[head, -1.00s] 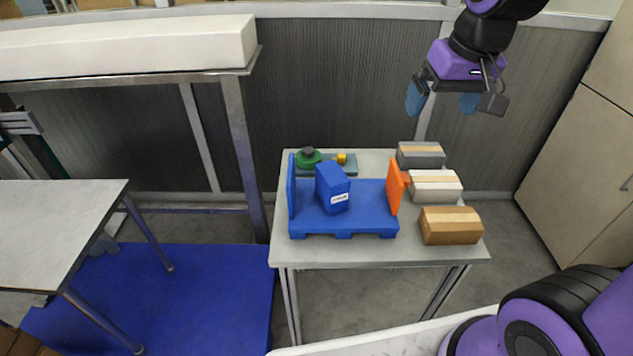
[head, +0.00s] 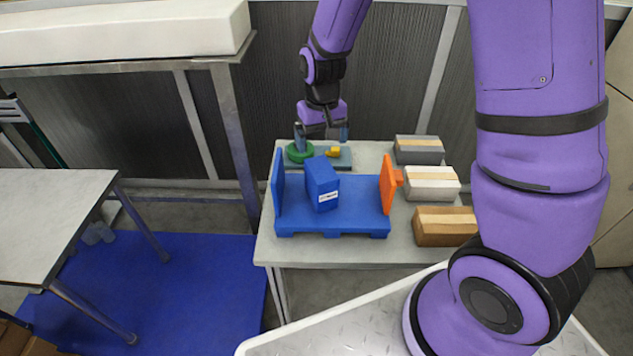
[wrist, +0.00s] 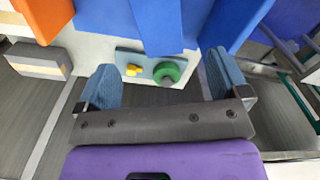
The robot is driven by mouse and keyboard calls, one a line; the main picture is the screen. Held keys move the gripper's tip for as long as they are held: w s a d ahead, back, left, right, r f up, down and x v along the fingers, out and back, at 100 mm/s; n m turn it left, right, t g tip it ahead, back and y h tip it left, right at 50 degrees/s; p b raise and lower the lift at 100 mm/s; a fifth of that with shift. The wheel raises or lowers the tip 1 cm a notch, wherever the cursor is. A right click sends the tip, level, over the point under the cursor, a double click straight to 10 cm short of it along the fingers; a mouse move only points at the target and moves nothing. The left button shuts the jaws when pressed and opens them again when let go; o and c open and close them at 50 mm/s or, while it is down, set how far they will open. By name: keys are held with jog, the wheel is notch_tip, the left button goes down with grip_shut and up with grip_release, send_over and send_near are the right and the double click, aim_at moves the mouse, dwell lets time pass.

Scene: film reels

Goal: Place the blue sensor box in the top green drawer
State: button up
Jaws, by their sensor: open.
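The blue sensor box (head: 322,184) with a white label stands upright on a blue base between a blue plate and an orange plate. It also shows as a blue block in the wrist view (wrist: 157,25). My gripper (head: 322,136) is open and empty, with blue-grey finger pads, above the back of the table and behind the box. In the wrist view my gripper (wrist: 163,78) has its fingers spread apart, with the box ahead of them and not between them. No green drawer shows in any view.
Behind the base lies a blue-grey plate with a green round part (head: 299,152) and a yellow part (head: 333,151). Grey, white and brown boxes (head: 445,226) line the table's right side. The orange plate (head: 388,184) stands right of the sensor box.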

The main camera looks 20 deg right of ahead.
aim_at(321, 169)
jog(key=shift+f, duration=5.1)
jog(key=c, duration=1.2)
jog(key=shift+r, duration=0.1)
